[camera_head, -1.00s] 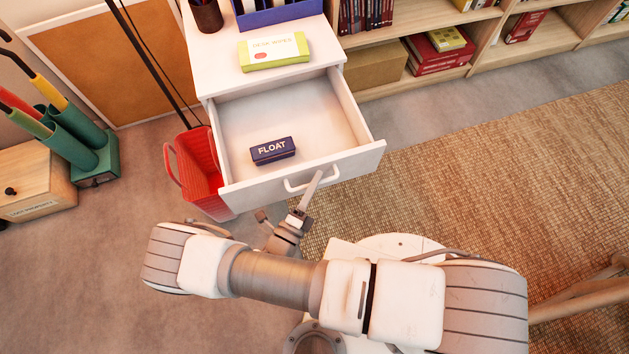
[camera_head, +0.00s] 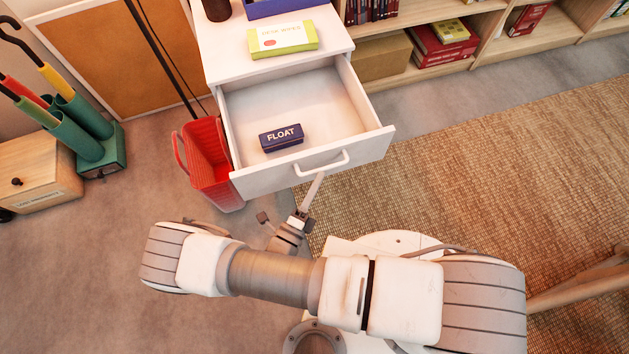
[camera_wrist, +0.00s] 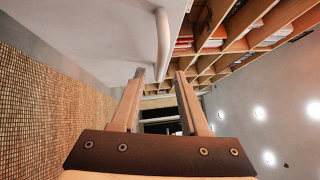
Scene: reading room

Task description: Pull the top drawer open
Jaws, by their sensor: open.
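The white top drawer (camera_head: 365,155) is pulled well out of its white cabinet in the head view. A dark blue box marked FLOAT (camera_head: 281,137) lies inside it. The white bar handle (camera_head: 322,164) is on the drawer front, and it also shows in the wrist view (camera_wrist: 162,45). My gripper (camera_head: 291,200) is in front of the drawer front, just below the handle in the picture. In the wrist view its two fingers (camera_wrist: 158,80) stand apart with nothing seen between them. The handle is just beyond the fingertips, apparently clear of them.
A red basket (camera_head: 207,160) stands against the cabinet's left side. A green wipes pack (camera_head: 283,39) lies on the cabinet top. An umbrella stand (camera_head: 88,140) and a wooden box (camera_head: 37,178) are at left. Bookshelves (camera_head: 485,50) line the back; the woven rug (camera_head: 480,170) is open floor.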

